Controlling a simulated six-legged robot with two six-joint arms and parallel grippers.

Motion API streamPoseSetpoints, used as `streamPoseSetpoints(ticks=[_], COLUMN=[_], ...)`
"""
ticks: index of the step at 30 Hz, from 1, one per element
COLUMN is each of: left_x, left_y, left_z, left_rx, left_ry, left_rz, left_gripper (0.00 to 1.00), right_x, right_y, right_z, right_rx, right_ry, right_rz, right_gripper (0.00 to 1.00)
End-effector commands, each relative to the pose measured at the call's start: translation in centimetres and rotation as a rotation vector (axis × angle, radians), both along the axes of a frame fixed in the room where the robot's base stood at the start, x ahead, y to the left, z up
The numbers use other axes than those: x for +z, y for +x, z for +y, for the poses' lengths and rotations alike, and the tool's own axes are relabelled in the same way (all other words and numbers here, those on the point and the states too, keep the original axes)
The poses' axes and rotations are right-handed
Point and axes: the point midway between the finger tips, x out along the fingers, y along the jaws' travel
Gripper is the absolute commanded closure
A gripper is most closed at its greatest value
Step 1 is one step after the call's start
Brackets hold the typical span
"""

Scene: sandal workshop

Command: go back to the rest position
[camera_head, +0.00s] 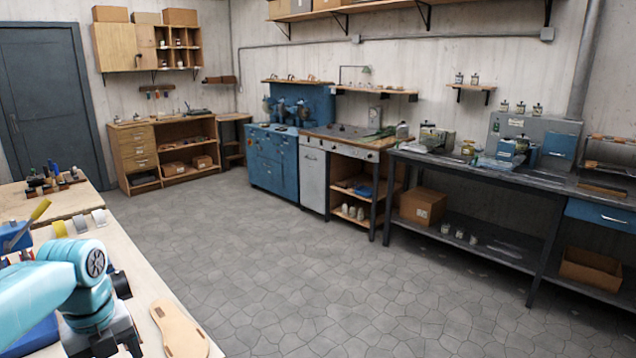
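My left arm comes in at the lower left over a pale workbench (130,262). Its dark gripper (106,344) points down at the bottom edge of the picture. The fingertips are cut off or hidden, so I cannot tell whether it is open or shut. A tan sandal sole (180,330) lies flat on the bench just right of the gripper, apart from it in the picture. My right gripper is not in view.
Tape rolls (80,223) and a blue tool with a yellow handle (14,236) stand behind my arm. A rack of small tools (50,180) is farther back. Grey stone floor (270,270) lies open between this bench and the blue cabinet (270,165) and dark metal table (470,175).

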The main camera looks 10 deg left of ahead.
Motion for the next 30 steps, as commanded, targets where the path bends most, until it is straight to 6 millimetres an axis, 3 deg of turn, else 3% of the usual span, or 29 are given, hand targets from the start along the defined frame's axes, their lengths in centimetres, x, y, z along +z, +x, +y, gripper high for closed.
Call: streamPoseSetpoints(ticks=[3,8,14,20,25,27,30], left_x=[-0.4,-4.8,-10.6,-18.5,-27.6,-30.8,-34.0], left_y=[0.1,1.7,2.9,2.4,-1.7,-4.5,-8.8], left_z=[-0.1,-2.2,-5.5,-10.6,-17.5,-20.3,-23.2], left_rx=[0.007,0.151,0.364,0.693,1.203,1.456,1.799], left_ry=[-0.003,-0.04,-0.096,-0.177,-0.256,-0.269,-0.263], left_rz=[0.003,-0.002,0.002,0.043,0.155,0.217,0.298], left_gripper=[0.28,0.28,0.28,0.28,0.28,0.28,0.28], right_x=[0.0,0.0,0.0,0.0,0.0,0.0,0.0], right_y=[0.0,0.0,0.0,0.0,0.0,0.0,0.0], right_z=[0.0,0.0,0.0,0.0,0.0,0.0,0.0], right_rx=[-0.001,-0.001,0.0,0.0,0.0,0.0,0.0], right_ry=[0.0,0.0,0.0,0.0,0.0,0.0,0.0], right_rz=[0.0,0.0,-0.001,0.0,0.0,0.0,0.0], right_gripper=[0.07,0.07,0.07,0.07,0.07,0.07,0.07])
